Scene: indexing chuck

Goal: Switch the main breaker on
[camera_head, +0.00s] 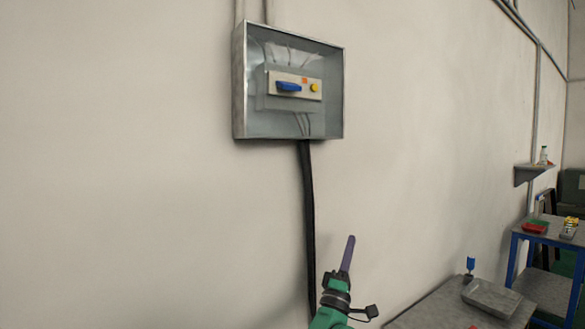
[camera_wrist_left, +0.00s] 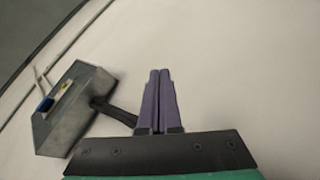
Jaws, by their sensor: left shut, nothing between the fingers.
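The main breaker is a pale panel (camera_head: 294,86) with a blue handle (camera_head: 289,87) and a yellow round button (camera_head: 314,88). It sits inside an open grey metal box (camera_head: 239,90) on the wall. The blue handle lies roughly level. The box (camera_wrist_left: 78,108) also shows at the left of the left wrist view, its opening turned partly away. My left gripper (camera_head: 349,240) is below the box and apart from it. Its purple fingers (camera_wrist_left: 155,75) are together and empty. My right gripper is not in view.
A thick black cable (camera_head: 307,200) runs down the wall from the box. A bench (camera_head: 440,308) with a grey tray (camera_head: 491,297) stands at the lower right. A blue-framed table (camera_head: 545,240) and a small shelf (camera_head: 533,171) are farther right.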

